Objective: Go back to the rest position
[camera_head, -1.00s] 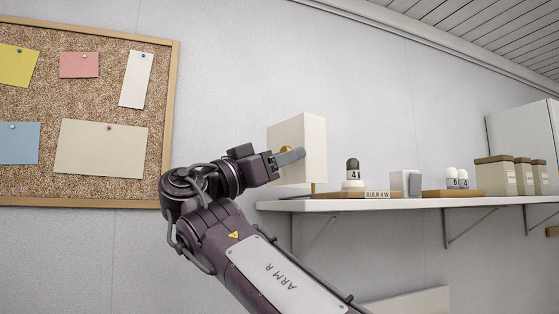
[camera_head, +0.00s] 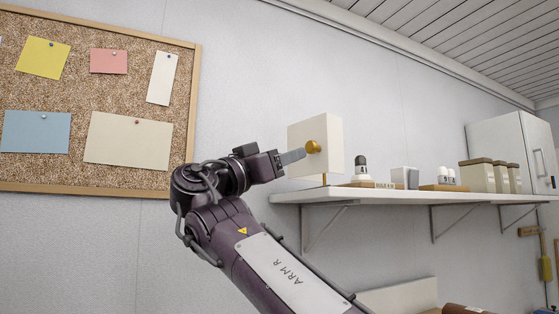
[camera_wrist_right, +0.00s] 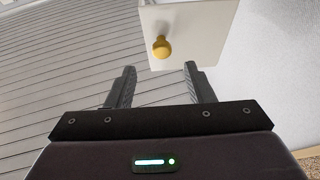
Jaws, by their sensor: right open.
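My right gripper (camera_head: 290,157) is raised in front of the wall at the left end of a shelf. In the right wrist view its two fingers (camera_wrist_right: 160,80) stand apart with nothing between them. Ahead of the fingertips is a white box (camera_head: 331,134) with a round brass knob (camera_head: 313,147) on its face. The knob also shows in the right wrist view (camera_wrist_right: 162,47), beyond the fingertips and apart from them. My left gripper is not in view.
A white wall shelf (camera_head: 420,197) holds a dark-topped figure (camera_head: 361,168), a small white block (camera_head: 405,178) and several lidded canisters (camera_head: 478,177). A white cabinet (camera_head: 505,148) stands at the far right. A cork board (camera_head: 105,48) with pinned papers hangs at the left.

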